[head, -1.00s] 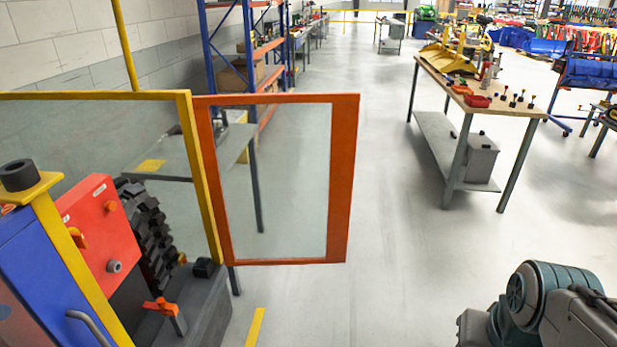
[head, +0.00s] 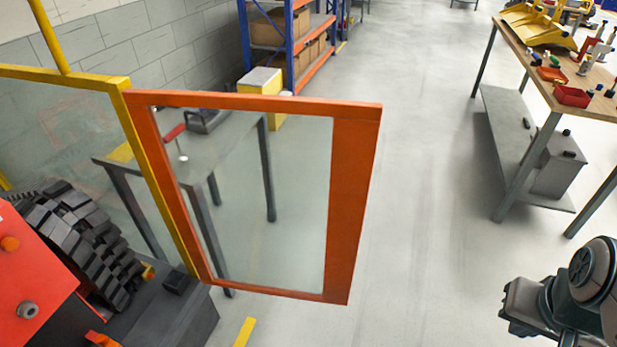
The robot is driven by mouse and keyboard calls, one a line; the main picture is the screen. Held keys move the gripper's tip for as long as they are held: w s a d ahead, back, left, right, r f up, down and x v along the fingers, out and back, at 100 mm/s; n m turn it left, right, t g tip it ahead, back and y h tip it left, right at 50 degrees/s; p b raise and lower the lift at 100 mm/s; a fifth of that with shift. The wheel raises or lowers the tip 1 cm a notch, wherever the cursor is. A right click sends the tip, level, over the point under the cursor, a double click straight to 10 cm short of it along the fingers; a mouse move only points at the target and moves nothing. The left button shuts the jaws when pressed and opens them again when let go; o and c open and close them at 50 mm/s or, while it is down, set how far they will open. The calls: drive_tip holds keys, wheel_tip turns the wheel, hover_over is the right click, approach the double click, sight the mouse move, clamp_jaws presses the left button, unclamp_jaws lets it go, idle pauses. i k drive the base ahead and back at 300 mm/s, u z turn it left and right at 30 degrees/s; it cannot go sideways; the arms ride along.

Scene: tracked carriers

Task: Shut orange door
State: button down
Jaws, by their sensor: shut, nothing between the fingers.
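The orange door (head: 354,200) is a framed clear panel in the middle left of the head view. Its left edge meets a yellow frame post (head: 160,175), and it stands open, swung out into the aisle with its wide right-hand stile free. Part of my arm shows at the lower right, apart from the door. My gripper is not visible.
A grey table (head: 225,145) shows through the door's panel. A wooden-topped workbench (head: 545,60) stands at the right. The floor between door and workbench is clear.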

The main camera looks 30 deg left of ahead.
sight(356, 125)
drive_tip(key=u, duration=0.05)
drive_tip(key=i, duration=3.05)
drive_tip(key=u, duration=4.5)
